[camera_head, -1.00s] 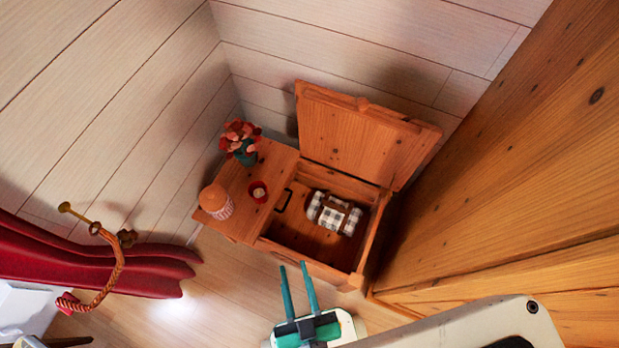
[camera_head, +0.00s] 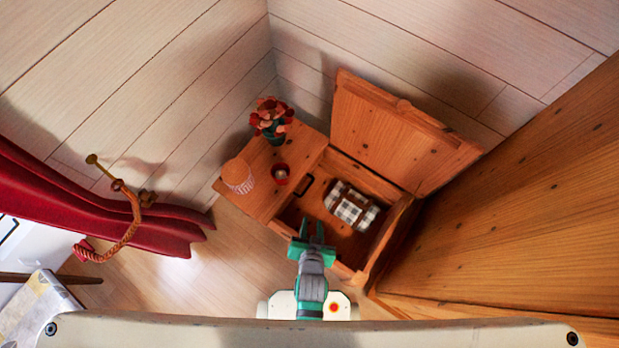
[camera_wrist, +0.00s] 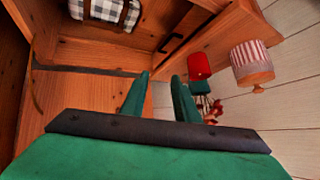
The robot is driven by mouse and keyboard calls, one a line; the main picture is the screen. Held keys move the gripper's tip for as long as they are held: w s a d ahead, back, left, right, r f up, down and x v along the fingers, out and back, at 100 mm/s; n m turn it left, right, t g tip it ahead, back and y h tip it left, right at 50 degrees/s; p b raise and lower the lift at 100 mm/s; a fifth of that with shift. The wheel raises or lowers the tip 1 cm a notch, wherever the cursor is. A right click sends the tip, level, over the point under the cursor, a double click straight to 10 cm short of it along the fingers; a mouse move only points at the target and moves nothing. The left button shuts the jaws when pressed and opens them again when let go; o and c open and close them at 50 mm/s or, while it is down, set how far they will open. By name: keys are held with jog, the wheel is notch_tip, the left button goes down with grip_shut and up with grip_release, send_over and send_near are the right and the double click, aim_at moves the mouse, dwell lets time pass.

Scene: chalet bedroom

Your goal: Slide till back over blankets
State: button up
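A wooden chest (camera_head: 405,215) stands in the corner with its right lid raised. Inside lies a black-and-white checked blanket roll (camera_head: 350,206) with brown straps; it also shows at the top of the wrist view (camera_wrist: 105,11). A black handle (camera_head: 306,186) is at the left end of the opening, beside the covered half, and in the wrist view (camera_wrist: 171,43). I take the wooden part behind it for the till; most of it is hidden under the left top. My gripper (camera_head: 311,232) is open and empty near the chest's front edge, apart from the handle. Its fingers (camera_wrist: 160,85) have a clear gap.
Wooden panelling (camera_head: 520,220) rises close on the right. A red curtain (camera_head: 150,225) hangs left; floor between is clear.

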jog(key=w+f+m+g, duration=0.2)
jog(key=w+f+g, duration=0.2)
jog(key=w+f, duration=0.55)
jog(key=m+g+y, duration=0.1)
jog(key=g+y, duration=0.1)
jog(key=g, duration=0.3)
send_near(308, 186)
jog(key=f, duration=0.4)
jog(key=a+f, duration=0.1)
jog(key=f, duration=0.2)
jog(key=shift+w+f, duration=0.1)
grip_shut()
